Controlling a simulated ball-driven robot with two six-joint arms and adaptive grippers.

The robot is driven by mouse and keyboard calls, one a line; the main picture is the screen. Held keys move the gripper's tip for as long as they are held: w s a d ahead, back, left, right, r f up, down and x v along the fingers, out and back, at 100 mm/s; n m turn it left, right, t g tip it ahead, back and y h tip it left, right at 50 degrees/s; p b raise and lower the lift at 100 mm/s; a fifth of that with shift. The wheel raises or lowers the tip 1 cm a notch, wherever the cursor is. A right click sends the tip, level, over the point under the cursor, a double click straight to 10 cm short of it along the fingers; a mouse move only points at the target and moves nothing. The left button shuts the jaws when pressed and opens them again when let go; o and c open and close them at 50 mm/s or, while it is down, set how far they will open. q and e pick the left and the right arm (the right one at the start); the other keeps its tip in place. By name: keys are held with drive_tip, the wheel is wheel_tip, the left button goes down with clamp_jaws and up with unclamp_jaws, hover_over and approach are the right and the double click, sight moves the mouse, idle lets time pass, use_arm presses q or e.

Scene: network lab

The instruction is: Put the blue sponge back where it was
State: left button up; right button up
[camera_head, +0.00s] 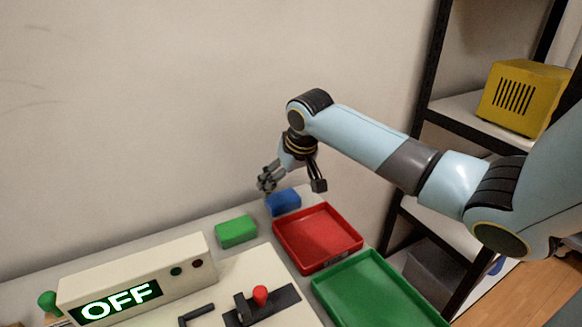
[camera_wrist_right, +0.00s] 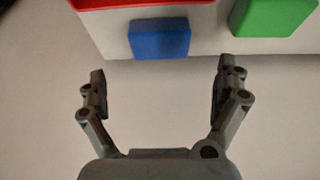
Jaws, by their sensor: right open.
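My right gripper (camera_head: 267,181) is above and just behind the blue sponge at the back of the table. In the right wrist view its fingers (camera_wrist_right: 159,88) are wide apart with nothing between them. The sponge is apart from the fingers. My left gripper is not in view.
A green sponge (camera_head: 236,232) lies left of the blue one. A red tray (camera_head: 358,247) and a green tray (camera_head: 330,312) are at the right. A box reading OFF (camera_head: 135,280) and a red-knobbed lever (camera_head: 260,297) stand in front. A wall is behind; shelves hold a yellow box (camera_head: 522,98).

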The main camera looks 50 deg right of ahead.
drive_tip(key=v, duration=0.4)
drive_tip(key=shift+s, duration=0.1)
idle(0.5)
